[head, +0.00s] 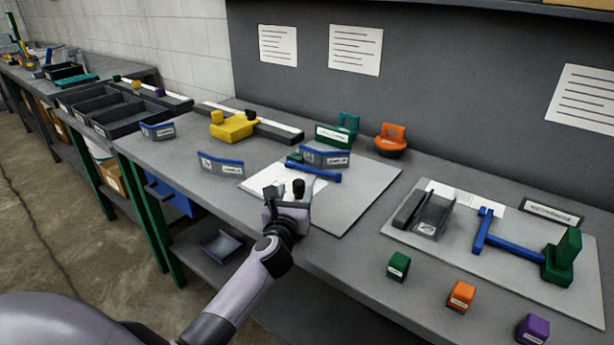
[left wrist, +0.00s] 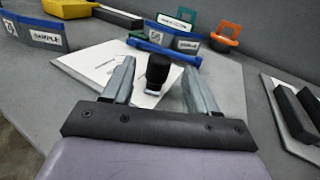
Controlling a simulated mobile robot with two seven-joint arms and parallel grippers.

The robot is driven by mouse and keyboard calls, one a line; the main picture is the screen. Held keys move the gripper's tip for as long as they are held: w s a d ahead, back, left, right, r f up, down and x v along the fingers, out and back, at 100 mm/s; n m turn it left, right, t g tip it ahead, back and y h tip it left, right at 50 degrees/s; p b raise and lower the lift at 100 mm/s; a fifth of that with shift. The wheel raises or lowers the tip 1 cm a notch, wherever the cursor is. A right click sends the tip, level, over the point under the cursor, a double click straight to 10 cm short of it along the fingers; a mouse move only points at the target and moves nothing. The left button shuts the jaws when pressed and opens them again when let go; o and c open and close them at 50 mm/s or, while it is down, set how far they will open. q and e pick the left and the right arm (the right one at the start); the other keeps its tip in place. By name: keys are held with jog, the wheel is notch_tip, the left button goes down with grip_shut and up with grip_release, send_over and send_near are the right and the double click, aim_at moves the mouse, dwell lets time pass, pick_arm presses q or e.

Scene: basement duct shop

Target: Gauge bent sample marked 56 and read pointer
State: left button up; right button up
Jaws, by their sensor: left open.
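My left gripper (head: 287,197) is open over the front of the middle grey board (head: 355,205). A black knob (left wrist: 158,70) with a pale base shows between its fingers in the left wrist view; I cannot tell whether they touch it. Behind it lies a blue bar (head: 316,171), part of a gauge, also seen in the left wrist view (left wrist: 163,50). A bent grey sample with a blue edge (head: 325,156) stands behind the bar. Two similar bent samples stand at left, one nearer (head: 220,163) and one farther (head: 158,130). My right gripper is out of view.
Teal (head: 347,124) and orange (head: 390,139) holders stand near the wall. The right board (head: 500,262) bears a blue and green tool (head: 508,247). Green (head: 398,265), orange (head: 461,295) and purple (head: 533,328) blocks line the front edge.

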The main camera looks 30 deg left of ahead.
pick_arm(q)
jog(key=shift+b+x, duration=0.7)
jog(key=shift+x, duration=2.75)
grip_shut()
